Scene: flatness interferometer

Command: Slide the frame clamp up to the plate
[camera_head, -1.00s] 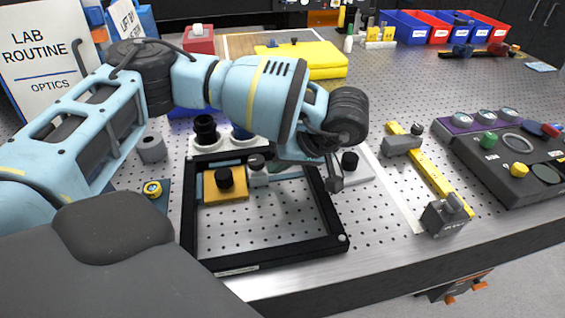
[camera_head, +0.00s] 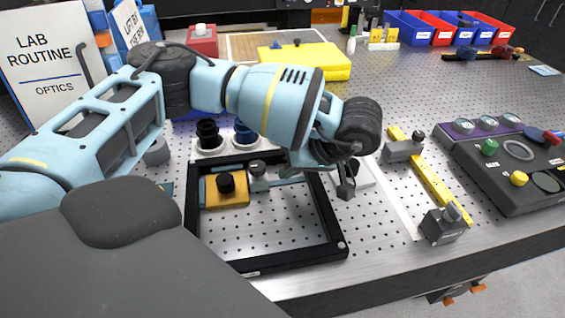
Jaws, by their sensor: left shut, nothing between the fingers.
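A black square frame (camera_head: 291,260) lies flat on the perforated table. Inside its far part are an orange block (camera_head: 228,200) with a black knob and, to its right, a small grey clamp-like piece (camera_head: 258,171) with a round knob, beside a thin blue-grey bar. I cannot tell for sure which piece is the frame clamp or which is the plate. My left gripper (camera_head: 346,190) is shut and empty, pointing down at the frame's right side. Whether it touches the frame is unclear. My wrist hides part of the frame's far right corner. My right gripper is out of view.
A yellow rail (camera_head: 429,178) with grey blocks lies to the right, then a dark control box (camera_head: 518,178) with coloured knobs. A yellow case (camera_head: 315,65) and several bins lie farther back.

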